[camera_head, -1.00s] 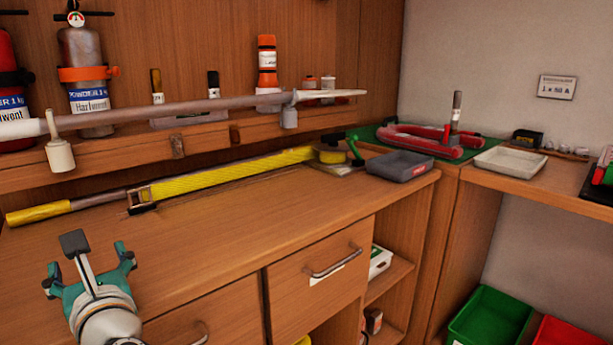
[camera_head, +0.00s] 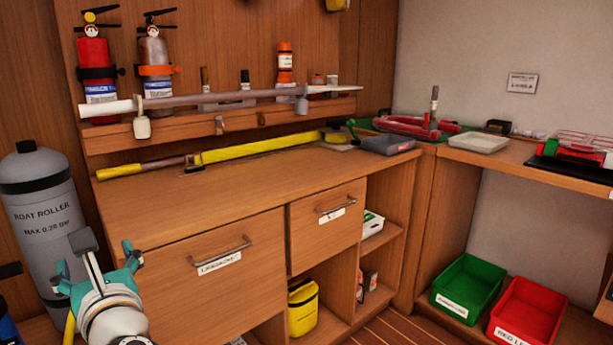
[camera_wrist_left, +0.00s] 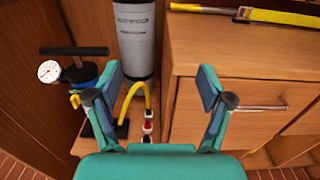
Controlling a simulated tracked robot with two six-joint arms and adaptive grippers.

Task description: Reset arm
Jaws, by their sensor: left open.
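My left gripper (camera_head: 95,268) shows at the lower left of the head view, in front of the wooden cabinet and near the grey cylinder. It is open, and nothing is between its fingers. In the left wrist view its two teal fingers (camera_wrist_left: 160,95) stand wide apart, with the cabinet drawer (camera_wrist_left: 225,112) behind the right finger and the foot of the grey cylinder (camera_wrist_left: 136,40) beyond the gap. My right gripper is not in either view.
A grey cylinder (camera_head: 45,215) stands left of the cabinet. A pump with a gauge (camera_wrist_left: 75,72) and a yellow hose (camera_wrist_left: 140,88) sit low beside it. The worktop (camera_head: 230,170) is largely clear, with a yellow strap (camera_head: 260,147) at its back. Green (camera_head: 468,287) and red (camera_head: 528,312) bins stand right.

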